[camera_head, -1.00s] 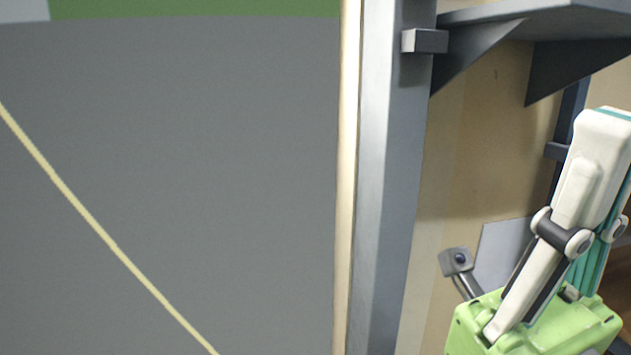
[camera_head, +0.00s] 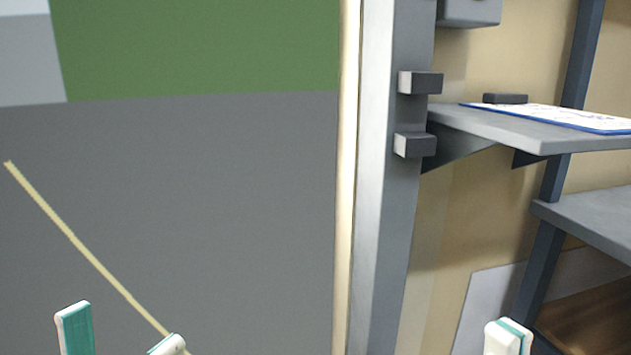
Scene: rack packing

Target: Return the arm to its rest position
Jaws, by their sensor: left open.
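My left gripper (camera_head: 122,338) shows at the bottom left edge. Its two white and teal fingertips stand well apart, with nothing visible between them. The rest of the left arm is below the picture. At the bottom right, a white and teal tip (camera_head: 508,338) shows, apparently part of my right gripper. Only its top end is in view, so its jaws and anything in them are hidden.
A grey metal post (camera_head: 382,200) stands right of the middle. To its right, a grey shelf (camera_head: 490,128) carries a blue-edged white sheet (camera_head: 560,117). A lower shelf (camera_head: 600,215) is at far right. Open grey floor (camera_head: 220,200) with a yellow line lies left.

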